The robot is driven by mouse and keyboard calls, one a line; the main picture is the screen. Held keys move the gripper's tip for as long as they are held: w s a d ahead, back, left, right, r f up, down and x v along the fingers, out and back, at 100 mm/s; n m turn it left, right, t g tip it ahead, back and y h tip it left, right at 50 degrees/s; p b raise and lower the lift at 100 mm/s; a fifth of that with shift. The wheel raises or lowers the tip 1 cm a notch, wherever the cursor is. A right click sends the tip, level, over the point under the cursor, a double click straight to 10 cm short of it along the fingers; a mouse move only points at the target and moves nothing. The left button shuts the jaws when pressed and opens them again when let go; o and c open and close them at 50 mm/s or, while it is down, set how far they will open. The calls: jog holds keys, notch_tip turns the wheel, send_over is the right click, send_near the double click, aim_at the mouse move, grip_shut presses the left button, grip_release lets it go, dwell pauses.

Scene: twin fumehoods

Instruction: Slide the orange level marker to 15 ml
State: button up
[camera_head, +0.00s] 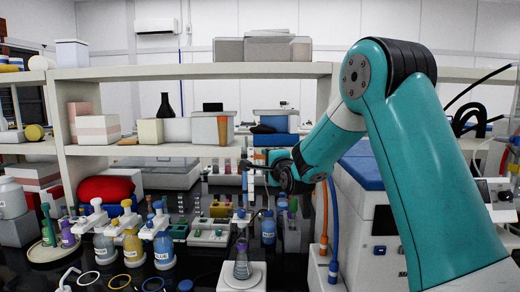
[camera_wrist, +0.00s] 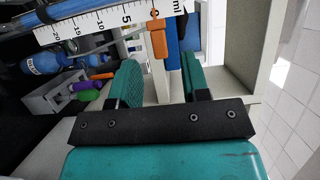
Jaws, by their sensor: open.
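A white scale (camera_wrist: 100,28) marked in ml crosses the top of the wrist view, lying beside a blue tube. Its numbers run from 20 at the left to 5 near the middle, with "ml" at the right end. The orange level marker (camera_wrist: 157,38) sits on the scale to the right of the 5 mark, near the zero end. My gripper (camera_wrist: 160,62) is open, with its two teal fingers on either side of the marker in the picture and nothing between them. Whether they are level with it in depth is unclear. In the head view my gripper is small and partly hidden.
A shelf (camera_head: 190,150) with boxes stands behind. A large white machine (camera_head: 375,225) stands at the right, beneath my arm.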

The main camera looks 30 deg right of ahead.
aim_at(263, 158)
jog(key=p+x, duration=0.2)
jog(key=x, duration=0.5)
jog(key=shift+p, duration=0.3)
jog(key=shift+a, duration=0.1)
grip_shut()
jog(key=shift+f, duration=0.15)
